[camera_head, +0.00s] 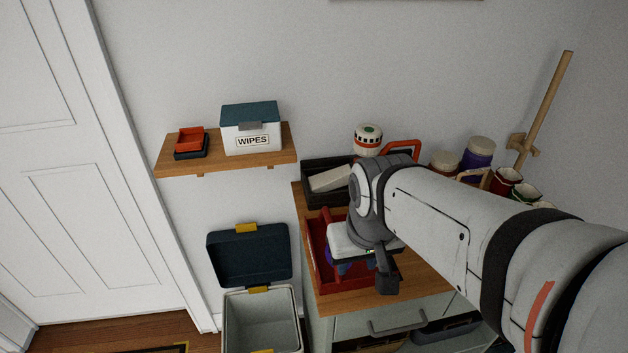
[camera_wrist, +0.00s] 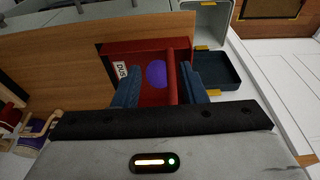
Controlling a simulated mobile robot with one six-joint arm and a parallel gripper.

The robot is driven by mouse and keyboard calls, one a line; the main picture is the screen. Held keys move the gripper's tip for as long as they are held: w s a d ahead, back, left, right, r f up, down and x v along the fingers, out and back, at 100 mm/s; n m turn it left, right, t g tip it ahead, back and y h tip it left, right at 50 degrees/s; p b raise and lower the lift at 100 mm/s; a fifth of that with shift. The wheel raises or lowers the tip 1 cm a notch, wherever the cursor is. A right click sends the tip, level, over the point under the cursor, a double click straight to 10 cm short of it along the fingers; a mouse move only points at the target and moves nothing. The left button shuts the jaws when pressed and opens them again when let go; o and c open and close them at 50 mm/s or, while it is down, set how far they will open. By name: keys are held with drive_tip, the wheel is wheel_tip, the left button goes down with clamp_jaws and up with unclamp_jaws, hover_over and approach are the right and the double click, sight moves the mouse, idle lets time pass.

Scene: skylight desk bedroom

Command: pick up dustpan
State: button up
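A red open box (camera_head: 312,262) stands on the wooden cabinet top in the head view, partly hidden by my arm. In the wrist view the red box (camera_wrist: 147,50) bears a white label starting "DUS"; the rest of the label is hidden. A round purple thing (camera_wrist: 156,74) and a red bar (camera_wrist: 171,68) show in it. My gripper (camera_head: 352,267) points down over the box. In the wrist view its blue fingers (camera_wrist: 158,88) are apart, with nothing clearly held between them. I cannot make out a separate dustpan for certain.
A wall shelf (camera_head: 283,155) holds a wipes box (camera_head: 251,133). An open-lidded bin (camera_head: 262,312) stands left of the cabinet.

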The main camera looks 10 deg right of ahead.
drive_tip(key=w+a+r+g+p, duration=0.1)
drive_tip(key=w+a+r+p, duration=0.1)
drive_tip(key=w, duration=0.3)
drive_tip(key=g+h+p, duration=0.2)
hover_over(328, 218)
drive_tip(key=a, duration=0.1)
drive_tip(key=f, duration=0.4)
drive_tip(key=d+f, duration=0.1)
drive_tip(key=f, duration=0.1)
drive_tip(key=shift+d+f, duration=0.1)
drive_tip(key=shift+f, duration=0.3)
drive_tip(key=shift+c, duration=0.4)
clamp_jaws()
